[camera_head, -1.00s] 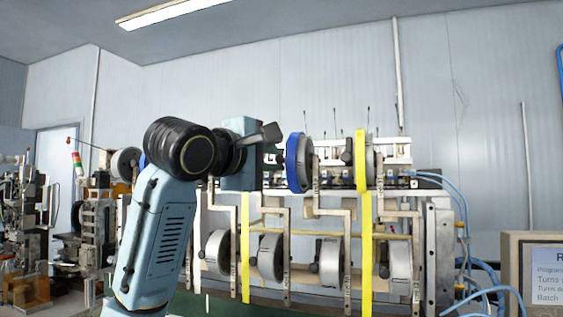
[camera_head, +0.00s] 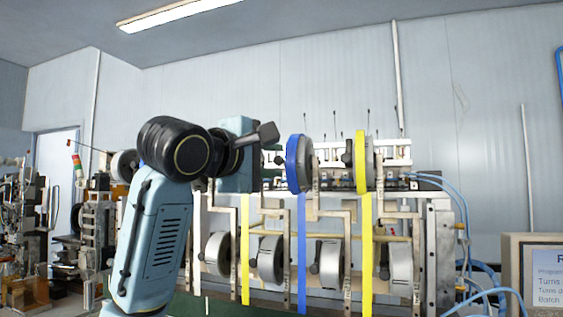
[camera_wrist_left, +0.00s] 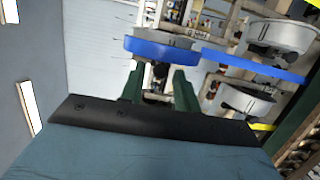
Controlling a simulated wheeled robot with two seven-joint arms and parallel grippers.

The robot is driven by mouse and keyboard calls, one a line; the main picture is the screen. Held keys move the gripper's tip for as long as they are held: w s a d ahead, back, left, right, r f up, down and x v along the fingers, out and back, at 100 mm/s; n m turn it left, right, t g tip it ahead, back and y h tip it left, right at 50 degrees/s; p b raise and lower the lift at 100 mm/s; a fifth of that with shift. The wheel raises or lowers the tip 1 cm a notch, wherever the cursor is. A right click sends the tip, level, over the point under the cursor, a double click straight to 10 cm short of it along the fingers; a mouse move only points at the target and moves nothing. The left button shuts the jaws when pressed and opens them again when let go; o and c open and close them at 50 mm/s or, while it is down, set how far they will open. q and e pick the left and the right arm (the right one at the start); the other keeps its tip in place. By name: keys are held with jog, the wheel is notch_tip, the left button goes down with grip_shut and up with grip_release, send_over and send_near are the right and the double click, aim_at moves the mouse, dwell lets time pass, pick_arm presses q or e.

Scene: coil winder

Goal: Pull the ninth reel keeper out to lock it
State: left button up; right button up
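The blue reel (camera_head: 293,163) sits on the upper row of the winder, and it shows in the wrist view (camera_wrist_left: 160,49). My left gripper (camera_wrist_left: 160,80) is at the left side of this reel, its two green fingers apart and pointing at the hub. A small dark part, possibly the reel's keeper, shows between the fingertips; contact cannot be told. A dark keeper (camera_head: 347,158) shows on the yellow reel (camera_head: 360,160) to the right. No numbers are readable on the reels. My right gripper is not in view.
A lower row of grey reels (camera_head: 329,257) sits under the upper row, with metal brackets between. A blue strip (camera_head: 302,250) and yellow strips (camera_head: 366,245) hang down in front. A sign board (camera_head: 513,275) stands at the right.

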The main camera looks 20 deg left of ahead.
pick_arm(q)
jog(key=s+a+b, duration=0.1)
jog(key=s+b, duration=0.1)
jog(key=s, duration=0.5)
jog(key=shift+a, duration=0.3)
dwell(0.3)
dwell(0.4)
